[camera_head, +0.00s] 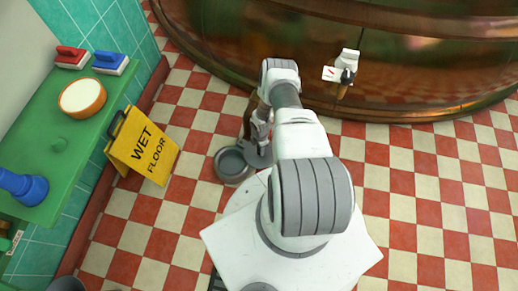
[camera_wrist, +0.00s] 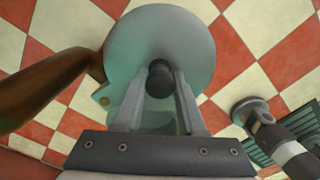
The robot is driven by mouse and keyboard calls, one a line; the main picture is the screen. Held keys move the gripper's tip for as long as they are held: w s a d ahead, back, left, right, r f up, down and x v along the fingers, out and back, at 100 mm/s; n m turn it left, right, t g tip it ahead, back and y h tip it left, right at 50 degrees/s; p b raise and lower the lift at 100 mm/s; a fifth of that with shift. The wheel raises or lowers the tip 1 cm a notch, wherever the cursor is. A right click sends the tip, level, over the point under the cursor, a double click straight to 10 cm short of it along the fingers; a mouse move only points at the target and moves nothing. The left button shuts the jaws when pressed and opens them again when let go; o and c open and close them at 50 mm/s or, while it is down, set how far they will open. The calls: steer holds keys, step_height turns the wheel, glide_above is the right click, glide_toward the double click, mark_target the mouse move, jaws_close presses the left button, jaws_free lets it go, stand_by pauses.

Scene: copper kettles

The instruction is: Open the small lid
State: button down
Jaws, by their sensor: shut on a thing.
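The small lid is a round grey-green disc (camera_wrist: 150,35) with a dark knob (camera_wrist: 159,82) in the wrist view. My gripper (camera_wrist: 160,92) is shut on the knob, one finger on each side. A pale, see-through-looking surface shows between my fingers below the knob. I cannot tell whether the lid is seated or lifted.
A brown copper pipe (camera_wrist: 45,90) runs close by the lid's left. A yellow wet-floor sign (camera_head: 144,150) stands left of my gripper. The large copper kettle (camera_head: 420,65) fills the back. A green shelf (camera_head: 75,135) holds brushes and a bowl. Checkered floor (camera_head: 420,200) is clear at right.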

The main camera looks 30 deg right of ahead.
steer(key=shift+w+d, duration=0.35)
steer(key=shift+d, duration=0.2)
steer(key=c, duration=0.6)
jaws_free()
steer(key=shift+r, duration=0.1)
step_height(320, 180, up, 17)
steer(key=p, duration=0.7)
steer(key=shift+r, duration=0.15)
